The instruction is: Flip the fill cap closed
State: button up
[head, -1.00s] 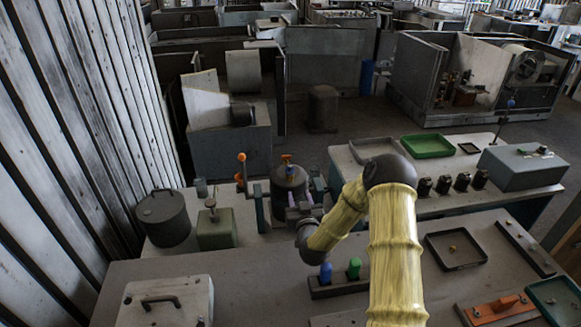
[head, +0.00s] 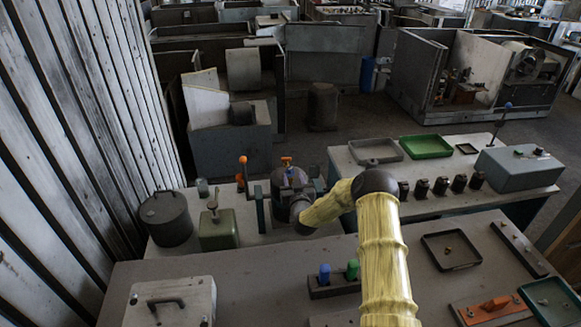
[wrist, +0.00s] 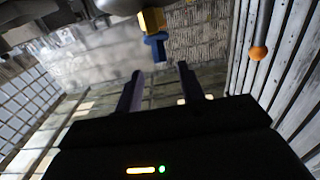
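A dark round housing (head: 274,187) stands on the back-left bench. A small orange-yellow piece with a blue part, which I take for the fill cap (head: 287,161), stands up on its top. In the wrist view the fill cap (wrist: 153,22) is at the top centre, its blue part pointing toward the gap between my fingers. My gripper (wrist: 161,70) is open and empty, with the cap just beyond its fingertips and apart from them. In the head view my wrist hides part of the housing, and the fingers are hard to make out.
An orange-knobbed lever (head: 243,172) stands left of the housing; its knob also shows in the wrist view (wrist: 258,53). A green box (head: 218,229) and a dark lidded pot (head: 166,218) stand further left. A block with blue and green pegs (head: 334,286) lies in front.

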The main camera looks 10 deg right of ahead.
aim_at(290, 170)
jog(key=shift+w+a+p, duration=0.2)
jog(key=shift+w+p, duration=0.55)
jog(key=shift+w, duration=2.3)
jog(key=shift+w+d, duration=0.15)
jog(key=shift+c, duration=0.2)
grip_shut()
